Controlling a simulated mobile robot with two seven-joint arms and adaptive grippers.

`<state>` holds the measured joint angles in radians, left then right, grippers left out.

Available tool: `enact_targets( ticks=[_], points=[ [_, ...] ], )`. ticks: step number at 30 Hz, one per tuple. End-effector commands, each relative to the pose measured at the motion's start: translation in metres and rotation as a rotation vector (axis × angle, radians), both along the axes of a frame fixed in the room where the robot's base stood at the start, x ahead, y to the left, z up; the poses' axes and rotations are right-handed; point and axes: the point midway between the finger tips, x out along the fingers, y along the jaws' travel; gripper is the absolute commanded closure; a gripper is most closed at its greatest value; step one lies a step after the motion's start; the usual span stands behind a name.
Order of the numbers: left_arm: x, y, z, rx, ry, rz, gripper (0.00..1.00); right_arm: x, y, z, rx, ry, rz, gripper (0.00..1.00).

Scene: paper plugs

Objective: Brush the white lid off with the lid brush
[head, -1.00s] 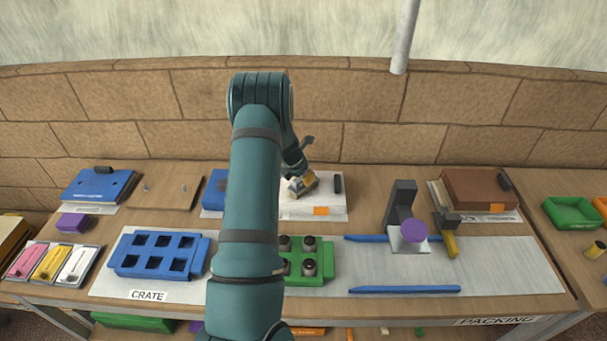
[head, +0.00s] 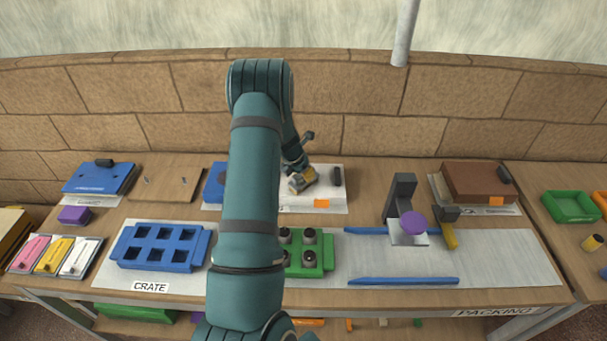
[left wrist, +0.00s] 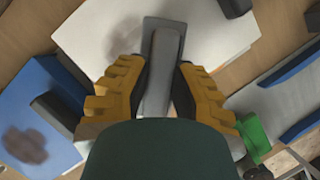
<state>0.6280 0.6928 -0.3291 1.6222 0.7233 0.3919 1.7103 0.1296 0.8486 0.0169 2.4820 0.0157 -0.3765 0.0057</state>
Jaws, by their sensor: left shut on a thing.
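The white lid (head: 326,190) lies flat at the back middle of the table, with a black handle and an orange tag. In the left wrist view the white lid (left wrist: 215,50) carries a dark smudge left of the brush. My left gripper (head: 301,181) is over the white lid. Its yellow fingers (left wrist: 160,95) are shut on the grey lid brush (left wrist: 163,60), whose flat head is over the lid. I cannot tell whether the brush touches it. My arm hides part of the lid. My right gripper is not in view.
A blue lid (left wrist: 40,110) with a brown smudge lies beside the white lid. In front are a blue crate (head: 160,247) and a green rack (head: 308,258) holding several dark plugs. A hammer (head: 448,230) and a dark stand (head: 400,195) are to the right.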

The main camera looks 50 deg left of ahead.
Motion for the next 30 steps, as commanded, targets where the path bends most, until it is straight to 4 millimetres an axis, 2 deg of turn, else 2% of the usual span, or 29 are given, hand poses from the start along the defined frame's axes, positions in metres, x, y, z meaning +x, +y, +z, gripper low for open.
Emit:
enact_targets(
  ticks=[17, 30],
  points=[
    [0.022, 0.025, 0.000, 0.001, 0.000, -0.001, 1.00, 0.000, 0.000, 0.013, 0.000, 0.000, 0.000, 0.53],
    [0.035, 0.041, -0.002, 0.001, 0.000, -0.001, 1.00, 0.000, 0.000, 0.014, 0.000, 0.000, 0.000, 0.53]
  ],
)
